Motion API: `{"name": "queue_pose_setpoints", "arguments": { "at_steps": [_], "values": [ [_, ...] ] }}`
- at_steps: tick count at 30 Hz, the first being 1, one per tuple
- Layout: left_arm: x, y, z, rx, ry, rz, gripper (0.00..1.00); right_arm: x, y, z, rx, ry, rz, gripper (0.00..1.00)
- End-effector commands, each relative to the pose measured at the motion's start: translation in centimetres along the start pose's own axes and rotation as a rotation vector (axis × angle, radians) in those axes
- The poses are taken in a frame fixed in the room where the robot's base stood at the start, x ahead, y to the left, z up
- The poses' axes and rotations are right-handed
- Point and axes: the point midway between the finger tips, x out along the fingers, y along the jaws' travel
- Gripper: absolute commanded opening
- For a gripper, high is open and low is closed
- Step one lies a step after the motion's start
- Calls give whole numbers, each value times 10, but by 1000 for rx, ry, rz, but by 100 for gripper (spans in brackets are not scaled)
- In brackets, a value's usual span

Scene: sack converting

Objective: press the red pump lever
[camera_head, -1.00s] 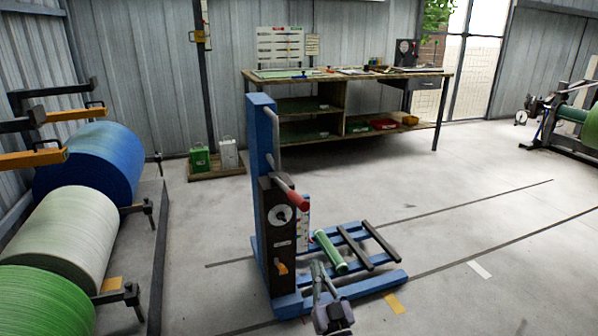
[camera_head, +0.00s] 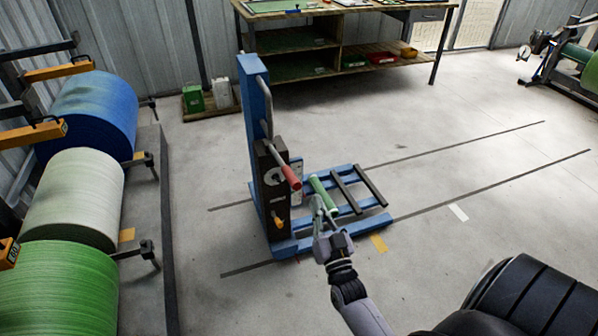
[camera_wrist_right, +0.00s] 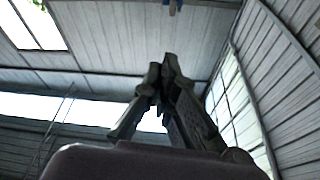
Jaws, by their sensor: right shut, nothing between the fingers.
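The red pump lever's grip (camera_head: 291,178) slants down to the right from the dark pump block (camera_head: 270,190) on a blue lift frame (camera_head: 254,105). My right gripper (camera_head: 318,203) points upward, to the right of and a little below the red grip in the head view. A gap shows between them in the picture; how far apart they are in depth I cannot tell. The right wrist view shows its fingers (camera_wrist_right: 168,85) shut and empty, with roof and wall behind. The red lever is not recognisable there. My left gripper is out of view.
Large blue, white and green rolls (camera_head: 75,198) stand on the left. A workbench (camera_head: 340,45) is at the back. The floor right of the lift is clear.

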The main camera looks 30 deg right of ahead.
Motion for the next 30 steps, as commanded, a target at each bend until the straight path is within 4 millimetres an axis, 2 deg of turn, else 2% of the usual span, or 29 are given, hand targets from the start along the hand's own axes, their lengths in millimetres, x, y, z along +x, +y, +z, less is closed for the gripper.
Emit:
{"name": "queue_pose_setpoints", "arguments": {
  "at_steps": [10, 14, 20, 29, 30],
  "values": [
    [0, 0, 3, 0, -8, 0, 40, 0, 0, 0, 0, 1, 1, 0],
    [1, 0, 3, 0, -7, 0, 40, 7, 0, -1, 0, 3, 0, 0],
    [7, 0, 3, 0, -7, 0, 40, 39, 1, 0, 0, 6, 0, 0],
    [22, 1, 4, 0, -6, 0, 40, 104, 1, 0, 0, 6, 0, 0],
    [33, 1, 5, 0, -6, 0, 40, 96, 2, 14, 1, -2, 1, 0]
  ]
}}
